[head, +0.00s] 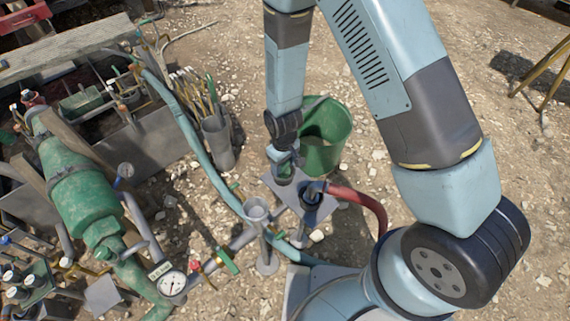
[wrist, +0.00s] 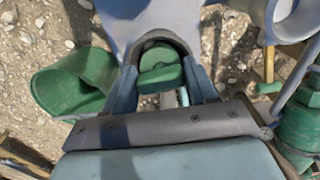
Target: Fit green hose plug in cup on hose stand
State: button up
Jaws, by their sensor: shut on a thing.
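My gripper (head: 284,176) is shut on the green hose plug, which shows between the two fingers in the wrist view (wrist: 160,72). In the head view the plug is small and partly covered by the fingers. A dark curved edge shows just beyond the plug in the wrist view; I cannot tell if the plug touches it. Another grey, open-topped cup (head: 257,210) on a post stands to the lower left. I cannot tell which cup belongs to the hose stand.
A green bucket (head: 325,140) lies close behind my gripper and shows at left in the wrist view (wrist: 75,85). A blue-grey hose (head: 205,160), a pressure gauge (head: 171,283), a green pump (head: 85,190) and a tool holder (head: 218,142) crowd the left.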

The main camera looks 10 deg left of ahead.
jog(key=shift+f, duration=0.1)
jog(key=o, duration=1.2)
jog(key=shift+c, duration=0.2)
notch_tip(320, 180, up, 14)
jog(key=shift+f, duration=0.15)
dwell(0.3)
